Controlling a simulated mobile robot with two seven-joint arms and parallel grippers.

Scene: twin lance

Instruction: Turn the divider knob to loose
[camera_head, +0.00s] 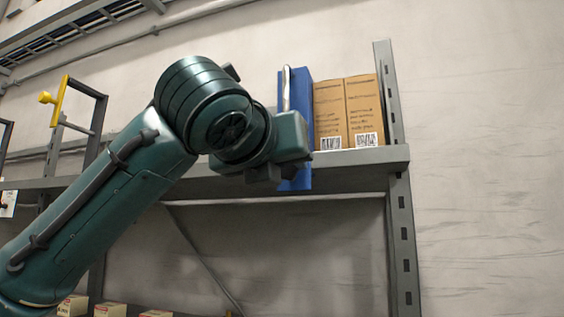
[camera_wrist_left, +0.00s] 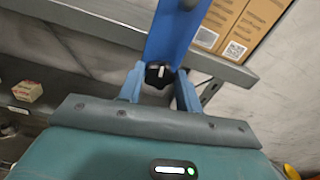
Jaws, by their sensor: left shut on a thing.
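The blue divider (camera_head: 306,98) stands upright on the shelf, left of the cardboard boxes, with its lower end hanging over the shelf's front edge. It also shows in the left wrist view (camera_wrist_left: 176,35). The black divider knob (camera_wrist_left: 158,74) with a white mark sits on the divider's lower part. The mark points roughly along the divider; no lettering is readable. My left gripper (camera_wrist_left: 160,86) is shut on the knob, one light-blue finger on each side. In the head view my left gripper (camera_head: 290,172) covers the knob. My right gripper is not in view.
Two brown cardboard boxes (camera_head: 347,108) stand against the divider's right side on the grey shelf (camera_head: 355,158). A grey upright post (camera_head: 398,200) closes the right end. A yellow handle (camera_head: 58,99) is at far left. Small boxes (camera_head: 108,310) lie below.

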